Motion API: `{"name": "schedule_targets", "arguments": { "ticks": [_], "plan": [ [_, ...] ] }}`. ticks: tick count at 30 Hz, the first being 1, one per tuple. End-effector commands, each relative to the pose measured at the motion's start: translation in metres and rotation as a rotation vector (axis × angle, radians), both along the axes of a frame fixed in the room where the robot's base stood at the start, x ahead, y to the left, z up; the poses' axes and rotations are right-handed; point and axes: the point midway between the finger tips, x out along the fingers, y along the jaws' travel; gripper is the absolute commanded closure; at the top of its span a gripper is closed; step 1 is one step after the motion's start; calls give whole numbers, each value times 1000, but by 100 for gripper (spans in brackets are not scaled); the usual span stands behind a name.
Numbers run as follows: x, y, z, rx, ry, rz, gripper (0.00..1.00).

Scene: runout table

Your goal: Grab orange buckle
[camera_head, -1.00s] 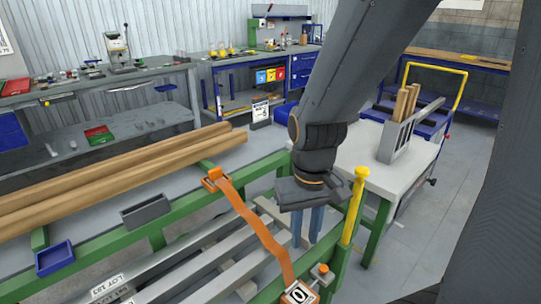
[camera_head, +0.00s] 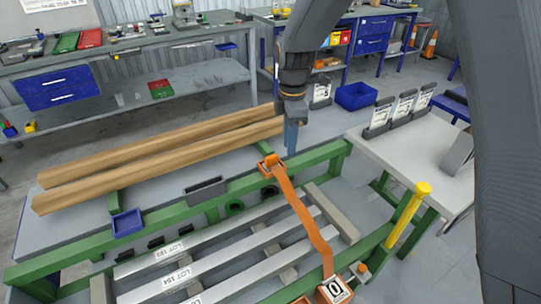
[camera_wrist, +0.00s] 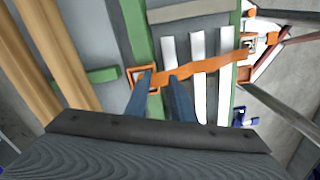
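The orange buckle (camera_head: 271,165) sits on the green rail at the upper end of an orange strap (camera_head: 305,215). In the wrist view the buckle (camera_wrist: 134,70) is a square orange frame, partly covered by one finger. My gripper (camera_head: 291,150) points down, empty, just up and right of the buckle in the head view. In the wrist view my gripper (camera_wrist: 160,76) has its two blue-grey fingers apart, one over the buckle and one over the strap. I see no grip on either, and the height between them is unclear.
Two wooden beams (camera_head: 160,150) lie left of the buckle. A blue tray (camera_head: 127,222) and a grey bin (camera_head: 206,189) sit along the green rail (camera_head: 75,250). A yellow post (camera_head: 409,215) stands at the right. Silver bars (camera_head: 215,262) lie in the frame.

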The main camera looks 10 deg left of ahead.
Motion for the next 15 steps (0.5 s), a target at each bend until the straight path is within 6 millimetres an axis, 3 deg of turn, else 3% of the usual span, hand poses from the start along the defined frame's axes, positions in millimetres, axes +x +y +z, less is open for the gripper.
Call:
{"name": "schedule_targets", "arguments": {
  "ticks": [1,3,6,15],
  "plan": [
    [3,18,3,-1,3,95,78],
    [8,34,2,-1,2,200,78],
    [11,49,1,-1,1,294,78],
    [12,53,-25,-2,2,332,78]
  ]
}}
